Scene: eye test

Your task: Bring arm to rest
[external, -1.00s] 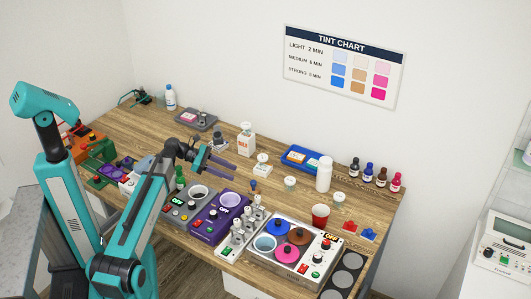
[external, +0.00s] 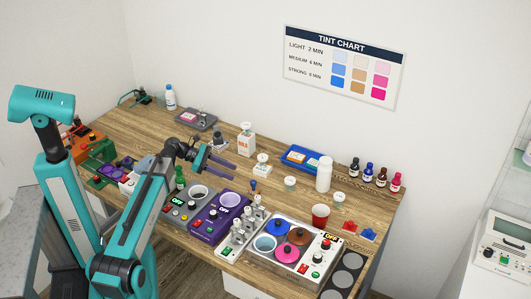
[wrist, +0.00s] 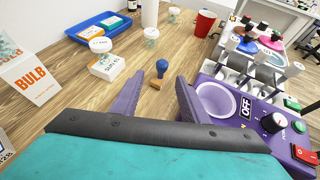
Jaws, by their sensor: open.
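My arm reaches over the wooden table (external: 139,128) in the external view, bent at its joints. My gripper (external: 235,170) is above the table, near the back of the purple heater unit (external: 208,226). In the wrist view my gripper (wrist: 155,84) has its two purple fingers spread apart, with nothing between them. A small blue-handled stamp (wrist: 161,68) stands on the table beyond the fingertips. The purple unit with its round well (wrist: 246,107) is close by the right finger.
A white bulb box (wrist: 30,83) is at left in the wrist view. A blue tray (external: 291,161), a white bottle (external: 324,174) and a red cup (external: 320,217) stand farther along. A pot warmer (external: 259,257) sits at the front. Bare wood lies between the boxes and units.

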